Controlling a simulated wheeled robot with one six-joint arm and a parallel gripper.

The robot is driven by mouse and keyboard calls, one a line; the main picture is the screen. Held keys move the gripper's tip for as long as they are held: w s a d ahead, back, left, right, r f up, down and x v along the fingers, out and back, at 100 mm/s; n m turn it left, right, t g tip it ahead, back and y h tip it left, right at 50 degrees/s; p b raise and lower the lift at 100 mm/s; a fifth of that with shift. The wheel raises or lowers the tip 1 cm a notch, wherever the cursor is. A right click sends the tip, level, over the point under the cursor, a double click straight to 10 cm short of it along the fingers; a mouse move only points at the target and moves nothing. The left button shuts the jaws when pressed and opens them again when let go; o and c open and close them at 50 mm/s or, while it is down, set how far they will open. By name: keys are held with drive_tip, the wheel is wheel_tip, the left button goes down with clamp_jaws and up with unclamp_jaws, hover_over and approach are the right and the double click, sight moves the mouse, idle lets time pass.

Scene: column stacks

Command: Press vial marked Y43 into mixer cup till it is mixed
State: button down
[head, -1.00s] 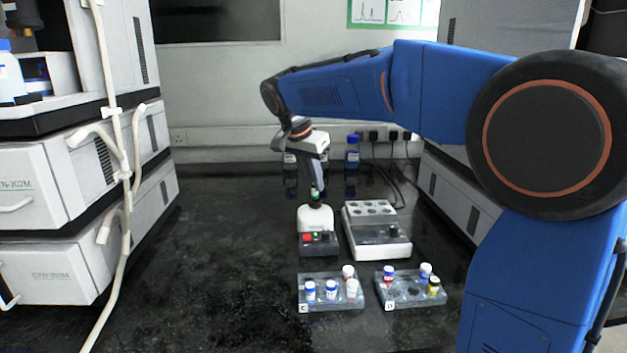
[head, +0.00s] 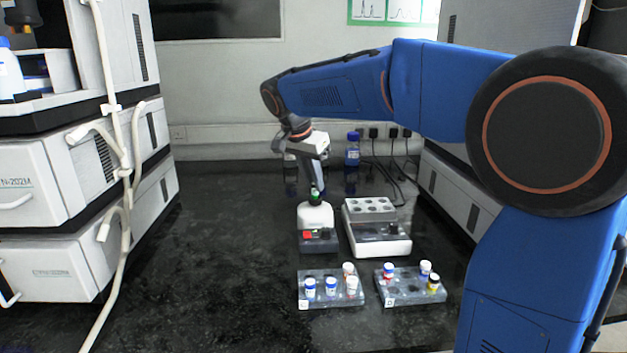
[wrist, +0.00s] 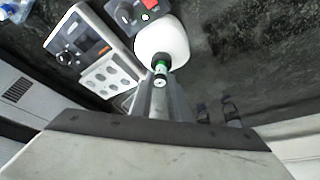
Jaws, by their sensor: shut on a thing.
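My gripper (head: 315,190) is shut on a vial with a green cap (head: 315,197), low over the mixer. The green part of the vial (wrist: 161,66) also shows between the fingertips in the wrist view. The mixer (head: 315,217) has a rounded white body on a dark base with a red button. The white body (wrist: 163,38) also shows in the wrist view, directly at the vial's lower end. The vial is at the cup on top and appears to touch it; the cup's inside is hidden. No marking on the vial is readable.
A grey-white device with round wells (head: 372,228) stands close right of the mixer. Two clear racks, left (head: 330,302) and right (head: 412,298), hold capped vials in front. A blue-capped bottle (head: 353,150) stands behind. The bench left of the mixer is clear.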

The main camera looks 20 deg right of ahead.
drive_tip(key=shift+f, duration=0.75)
idle(1.6)
drive_tip(key=shift+r, duration=0.1)
idle(2.1)
drive_tip(key=shift+r, duration=2.9)
